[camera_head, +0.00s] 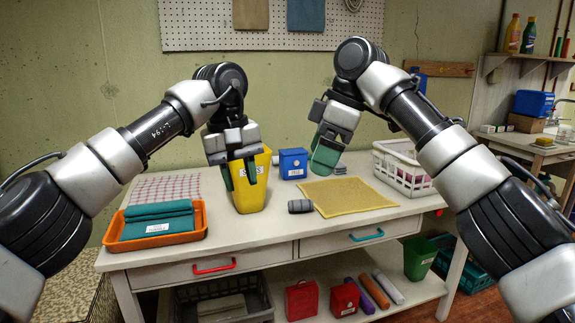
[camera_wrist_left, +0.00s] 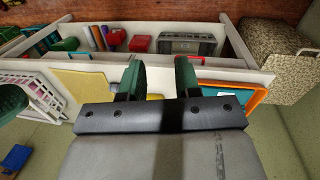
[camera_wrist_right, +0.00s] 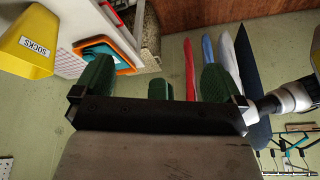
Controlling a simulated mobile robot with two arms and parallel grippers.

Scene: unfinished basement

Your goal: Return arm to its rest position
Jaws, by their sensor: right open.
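My left gripper (camera_head: 239,174) points down over the table, in front of the yellow bin (camera_head: 250,200) in the head view. Its two green fingers stand apart, and in the left wrist view (camera_wrist_left: 158,78) I see nothing gripped between them. My right gripper (camera_head: 325,156) hangs above the table near the blue box and the yellow cloth, open. In the right wrist view (camera_wrist_right: 158,82) its fingers are wide apart; a small green piece shows between them, and I cannot tell what it is. Both arms are bent and reach forward over the table.
On the table (camera_head: 275,235) are an orange tray (camera_head: 203,232) with folded teal cloth, a checked cloth (camera_head: 165,187), a blue box (camera_head: 293,163), a yellow cloth (camera_head: 345,196), a dark roll (camera_head: 300,206) and a white basket (camera_head: 405,175). A pegboard (camera_head: 350,25) hangs behind.

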